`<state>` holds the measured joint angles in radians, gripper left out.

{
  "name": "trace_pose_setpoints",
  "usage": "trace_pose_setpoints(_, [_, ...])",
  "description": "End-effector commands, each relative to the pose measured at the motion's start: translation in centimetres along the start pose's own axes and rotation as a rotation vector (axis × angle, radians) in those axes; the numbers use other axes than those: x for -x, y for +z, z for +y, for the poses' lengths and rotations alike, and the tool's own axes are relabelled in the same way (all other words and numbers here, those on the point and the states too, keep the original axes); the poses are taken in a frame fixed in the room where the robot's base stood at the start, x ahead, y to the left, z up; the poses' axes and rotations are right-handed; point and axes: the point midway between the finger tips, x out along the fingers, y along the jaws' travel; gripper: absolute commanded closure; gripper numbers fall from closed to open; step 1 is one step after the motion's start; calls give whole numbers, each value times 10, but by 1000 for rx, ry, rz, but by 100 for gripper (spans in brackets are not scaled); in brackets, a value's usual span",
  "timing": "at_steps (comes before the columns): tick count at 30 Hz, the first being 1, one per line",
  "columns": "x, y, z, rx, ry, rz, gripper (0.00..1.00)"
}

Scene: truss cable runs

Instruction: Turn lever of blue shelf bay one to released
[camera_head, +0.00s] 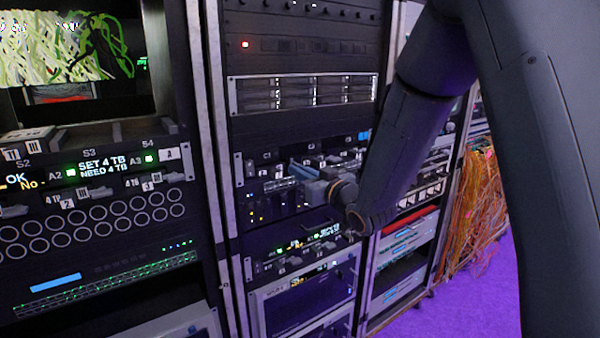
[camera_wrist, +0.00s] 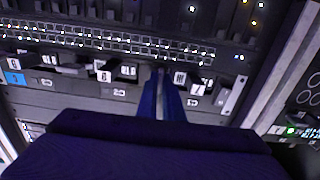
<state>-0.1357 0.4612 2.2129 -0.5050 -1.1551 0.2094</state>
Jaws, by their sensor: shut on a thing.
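My gripper (camera_head: 297,170) reaches to a row of small levers on a dark shelf panel (camera_head: 262,170) in the middle rack. In the wrist view my gripper (camera_wrist: 165,74) has its two blue fingers close together, shut on a lever at the panel. The fingers hide most of that lever, and I cannot tell its angle. A white tag with bars (camera_wrist: 180,78) sits just right of the fingertips. Another grey lever (camera_wrist: 235,95) stands tilted further right. A blue plate (camera_wrist: 14,78) marks the panel's left end there; in the head view the blue plate (camera_head: 363,136) is at the right.
A row of ports (camera_wrist: 130,42) runs along the panel in the wrist view. A metal rack post (camera_wrist: 285,75) stands close to its right. In the head view, a left rack has tagged displays (camera_head: 100,165). Orange cables (camera_head: 480,205) hang at the right; purple floor is clear below.

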Motion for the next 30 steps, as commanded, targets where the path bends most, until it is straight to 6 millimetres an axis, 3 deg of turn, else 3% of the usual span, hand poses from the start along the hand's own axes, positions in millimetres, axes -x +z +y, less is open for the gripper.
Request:
trace_pose_setpoints(16, [0,2,0,-28,1,-3,100])
trace_pose_setpoints(20, [0,2,0,-27,0,-3,75])
trace_pose_setpoints(30, [2,0,0,-26,0,-1,75])
